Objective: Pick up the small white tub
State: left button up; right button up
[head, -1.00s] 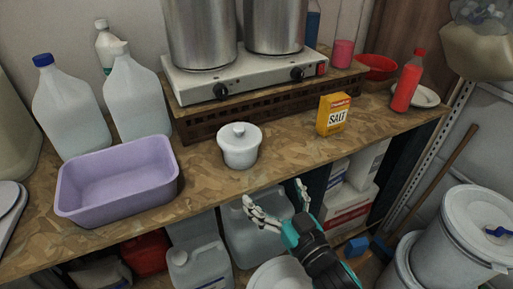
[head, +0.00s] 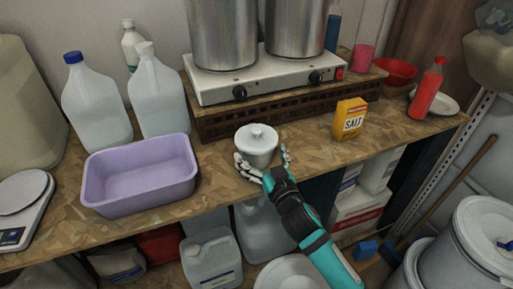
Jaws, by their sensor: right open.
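The small white tub (head: 257,146) with a knobbed lid stands upright on the wooden counter, in front of the hot plate. My right gripper (head: 263,160) is at the counter's front edge with its fingers spread, one on each side of the tub's lower part. The fingers are open; I cannot tell whether either one touches the tub. The lower front of the tub is partly hidden by the gripper. My left gripper is not in view.
A lilac basin (head: 140,203) stands to the left of the tub and a yellow salt box (head: 349,119) to the right. The hot plate (head: 270,82) with two steel pots is behind. The counter (head: 310,150) is bare between tub and salt box.

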jog(key=x, duration=0.2)
jog(key=shift+w+a+f, duration=0.1)
jog(key=shift+w+a, duration=0.05)
jog(key=shift+w, duration=0.05)
jog(key=shift+c, duration=0.9)
jog(key=c, duration=0.7)
jog(key=shift+s+r, duration=0.1)
jog(key=shift+r, duration=0.1)
